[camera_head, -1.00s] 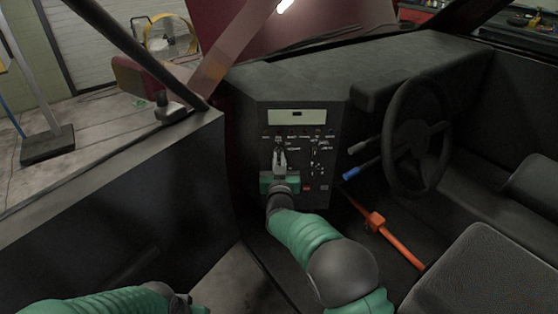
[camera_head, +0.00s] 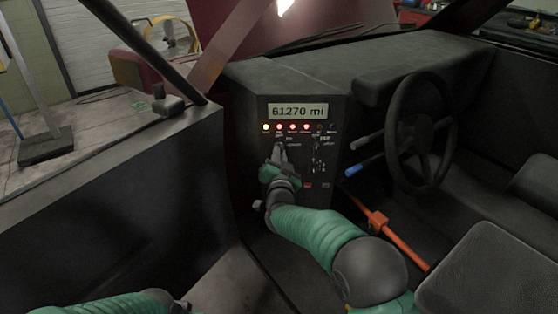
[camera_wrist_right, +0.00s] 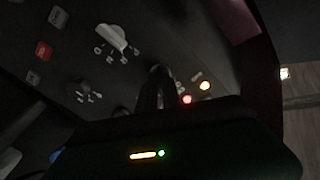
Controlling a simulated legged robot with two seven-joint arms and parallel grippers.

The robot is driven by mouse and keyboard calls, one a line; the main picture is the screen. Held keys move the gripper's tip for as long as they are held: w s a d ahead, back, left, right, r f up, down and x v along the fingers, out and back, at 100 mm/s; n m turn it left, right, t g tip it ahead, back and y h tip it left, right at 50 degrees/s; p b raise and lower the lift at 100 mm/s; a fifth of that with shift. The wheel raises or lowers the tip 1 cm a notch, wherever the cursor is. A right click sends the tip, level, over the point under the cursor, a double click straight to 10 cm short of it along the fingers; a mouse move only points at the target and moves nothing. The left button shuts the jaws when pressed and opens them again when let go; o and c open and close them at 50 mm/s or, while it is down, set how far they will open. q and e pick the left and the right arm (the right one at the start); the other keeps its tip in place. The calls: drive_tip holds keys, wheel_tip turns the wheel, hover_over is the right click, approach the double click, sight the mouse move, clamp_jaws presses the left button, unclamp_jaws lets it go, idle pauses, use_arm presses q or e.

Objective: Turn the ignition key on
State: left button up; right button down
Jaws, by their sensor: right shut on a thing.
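The dashboard panel (camera_head: 338,160) has a lit display (camera_head: 298,110) reading "61270 mi". Below it is a row of indicator lights (camera_head: 292,127), several glowing yellow and red. My right gripper (camera_head: 279,150) reaches the panel's left part, just below the lights, and is shut on the ignition key. The key itself is hidden by the fingers. In the right wrist view the fingers (camera_wrist_right: 158,88) are close together against the dark panel, with a red and a yellow light beside them. My left forearm shows at the bottom left; its gripper is not visible.
A steering wheel (camera_head: 420,130), a blue-tipped lever (camera_head: 362,167) and an orange bar (camera_head: 390,233) lie right of the panel. The open door (camera_head: 120,200) is on the left, a seat (camera_head: 480,270) at lower right. The wrist view shows a white knob (camera_wrist_right: 112,38).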

drive_tip(key=shift+f+m+b, duration=0.2)
drive_tip(key=shift+m+b, duration=0.3)
drive_tip(key=shift+m, duration=0.5)
drive_tip(key=c, duration=1.5)
unclamp_jaws()
drive_tip(key=shift+s+r, duration=0.1)
drive_tip(key=shift+r, duration=0.05)
drive_tip(key=shift+s, duration=0.1)
drive_tip(key=s+p, duration=0.2)
drive_tip(key=s, duration=1.4)
drive_tip(key=shift+s+d, duration=0.15)
drive_tip(key=shift+s, duration=0.15)
